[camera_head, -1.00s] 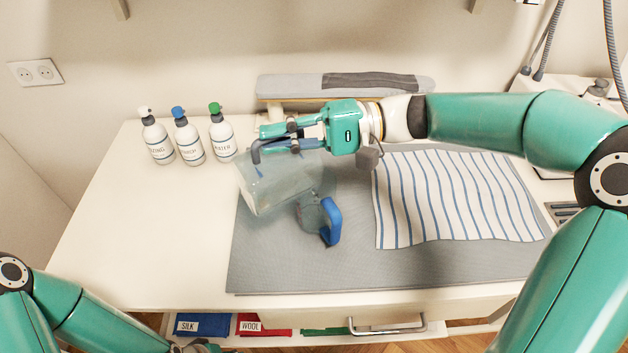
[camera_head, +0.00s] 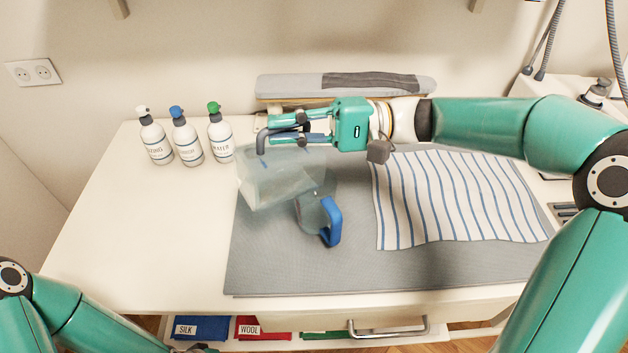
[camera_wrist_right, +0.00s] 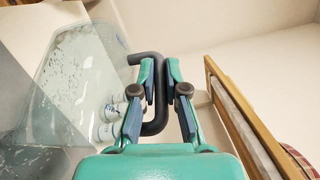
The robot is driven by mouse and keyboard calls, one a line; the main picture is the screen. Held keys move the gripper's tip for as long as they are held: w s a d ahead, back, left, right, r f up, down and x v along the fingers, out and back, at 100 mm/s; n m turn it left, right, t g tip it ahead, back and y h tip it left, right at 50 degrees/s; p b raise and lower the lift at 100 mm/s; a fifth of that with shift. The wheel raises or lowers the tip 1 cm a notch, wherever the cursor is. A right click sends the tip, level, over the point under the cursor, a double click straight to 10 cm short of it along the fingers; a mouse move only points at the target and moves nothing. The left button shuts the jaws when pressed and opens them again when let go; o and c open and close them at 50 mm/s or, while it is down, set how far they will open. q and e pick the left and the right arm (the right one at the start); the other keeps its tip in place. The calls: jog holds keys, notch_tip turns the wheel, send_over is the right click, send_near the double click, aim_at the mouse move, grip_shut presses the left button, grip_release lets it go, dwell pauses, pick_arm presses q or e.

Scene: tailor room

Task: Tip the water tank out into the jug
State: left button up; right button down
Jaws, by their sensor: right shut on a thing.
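The clear water tank (camera_head: 280,178) hangs tilted from my right gripper (camera_head: 284,132), which is shut on its dark handle (camera_wrist_right: 158,112). The tank's lower right part is over the jug (camera_head: 312,212), a clear vessel with a blue handle (camera_head: 332,222) standing on the grey mat. The tank partly hides the jug's top, and I cannot tell whether water is flowing. In the right wrist view the tank (camera_wrist_right: 75,85) is on the left, with drops on its wall. My left arm is at the lower left; its gripper is barely visible at the bottom edge (camera_head: 198,349).
Three spray bottles (camera_head: 187,142) stand left of the tank. A striped cloth (camera_head: 450,200) lies on the grey mat (camera_head: 290,270), right of the jug. A sleeve board (camera_head: 300,86) stands behind my right gripper. The white table (camera_head: 130,230) is clear at the left.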

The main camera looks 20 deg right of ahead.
aim_at(303, 123)
jog(key=shift+d, duration=0.1)
jog(key=d+y+b, duration=0.1)
jog(key=d+m+y+b, duration=0.1)
jog(key=shift+w+d+t+b, duration=0.3)
jog(key=shift+w+d+b, duration=0.05)
jog(key=shift+w, duration=0.05)
jog(key=w+d+f+m+t+y+b, duration=0.1)
jog(key=d+m+t+y+b, duration=0.3)
jog(key=d, duration=0.3)
jog(key=shift+w+d+m+t+y, duration=0.35)
jog(key=shift+m+t+y, duration=0.25)
jog(key=shift+m, duration=0.2)
jog(key=shift+f, duration=0.1)
